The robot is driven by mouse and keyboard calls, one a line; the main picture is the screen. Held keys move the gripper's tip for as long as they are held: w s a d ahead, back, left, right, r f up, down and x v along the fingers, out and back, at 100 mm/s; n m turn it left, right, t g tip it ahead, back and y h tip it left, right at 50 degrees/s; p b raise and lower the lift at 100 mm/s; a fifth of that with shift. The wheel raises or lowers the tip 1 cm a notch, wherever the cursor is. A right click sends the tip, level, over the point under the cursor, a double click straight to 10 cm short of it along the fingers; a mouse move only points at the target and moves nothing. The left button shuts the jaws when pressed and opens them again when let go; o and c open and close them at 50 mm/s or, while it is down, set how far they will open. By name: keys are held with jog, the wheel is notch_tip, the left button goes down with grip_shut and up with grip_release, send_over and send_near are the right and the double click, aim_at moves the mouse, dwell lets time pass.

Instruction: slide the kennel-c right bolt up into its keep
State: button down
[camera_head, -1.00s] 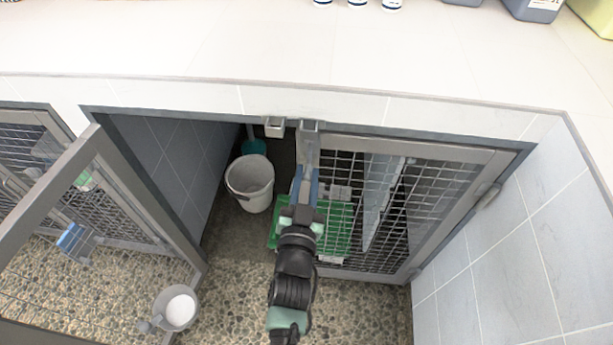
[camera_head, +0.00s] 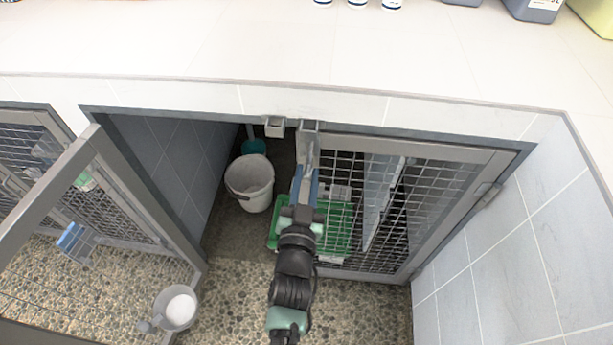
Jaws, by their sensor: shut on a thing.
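The right mesh door (camera_head: 452,213) of the kennel is closed, with its grey frame upright at its left edge. A grey bracket-like piece (camera_head: 309,126) sits at the top of that upright, and a second one (camera_head: 274,127) sits just left of it under the counter edge; I cannot tell for certain which is the keep. My gripper (camera_head: 305,172) reaches up along the upright with its blue fingers shut on the right bolt. The bolt is mostly hidden by the fingers and wrist, so how far up it sits cannot be told.
The left door (camera_head: 115,185) stands swung open towards me. A white bucket (camera_head: 250,183) stands inside the opening, and a green tray (camera_head: 343,228) lies behind the mesh. The pale counter (camera_head: 300,50) overhangs the doors.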

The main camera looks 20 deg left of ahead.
aim_at(308, 155)
dwell(0.4)
notch_tip(308, 155, up, 4)
jog(key=p, duration=0.3)
jog(key=shift+p, duration=0.3)
jog(key=shift+f, duration=0.1)
jog(key=c, duration=0.8)
grip_release()
jog(key=shift+o, duration=0.4)
jog(key=shift+f, duration=0.15)
jog(key=shift+s, duration=0.25)
jog(key=b+v, duration=0.1)
jog(key=v, duration=1.1)
jog(key=shift+s+b, duration=0.2)
jog(key=shift+b, duration=0.1)
